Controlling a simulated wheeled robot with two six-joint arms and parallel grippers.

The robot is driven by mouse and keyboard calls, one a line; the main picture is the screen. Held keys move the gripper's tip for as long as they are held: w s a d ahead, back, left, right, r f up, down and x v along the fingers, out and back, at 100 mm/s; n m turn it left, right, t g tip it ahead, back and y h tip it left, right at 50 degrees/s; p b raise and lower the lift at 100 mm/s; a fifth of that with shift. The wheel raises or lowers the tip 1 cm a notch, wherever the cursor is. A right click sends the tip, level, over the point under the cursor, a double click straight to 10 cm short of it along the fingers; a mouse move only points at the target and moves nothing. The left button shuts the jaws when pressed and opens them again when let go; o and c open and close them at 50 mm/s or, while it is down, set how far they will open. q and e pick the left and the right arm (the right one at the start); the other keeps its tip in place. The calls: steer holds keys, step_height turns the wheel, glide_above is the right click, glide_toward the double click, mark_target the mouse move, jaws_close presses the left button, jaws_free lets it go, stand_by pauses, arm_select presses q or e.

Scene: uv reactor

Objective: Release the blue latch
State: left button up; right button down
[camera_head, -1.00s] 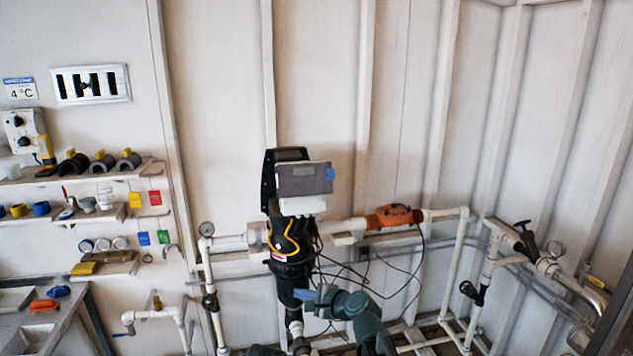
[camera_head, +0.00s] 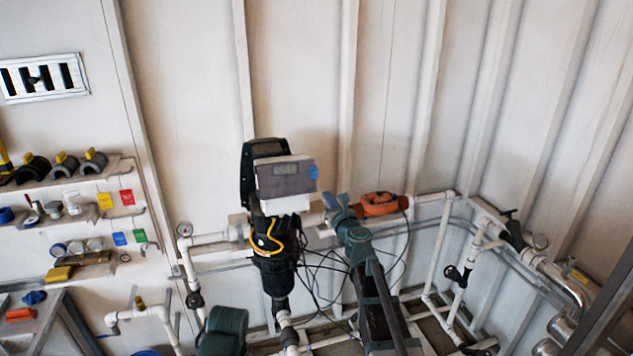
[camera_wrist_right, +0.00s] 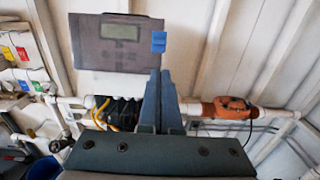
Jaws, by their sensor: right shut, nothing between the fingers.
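The blue latch (camera_head: 313,171) is a small blue piece at the right edge of a grey control box (camera_head: 284,176) with a small display. In the right wrist view the latch (camera_wrist_right: 159,42) sits near the box's right side, just beyond my fingertips. My right gripper (camera_head: 333,198) is below and slightly right of the latch, its fingers pointing up. In the right wrist view the right gripper (camera_wrist_right: 160,72) is shut and empty, and its tips appear a little below the latch, with no visible contact. My left gripper is not in view.
An orange device (camera_head: 380,204) on the white pipe is close to the right of my gripper. Black cables (camera_head: 318,275) hang nearby. Shelves with fittings (camera_head: 70,165) are at the left.

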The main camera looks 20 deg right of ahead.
mark_target(315, 177)
steer(key=w, duration=1)
steer(key=shift+a, duration=0.15)
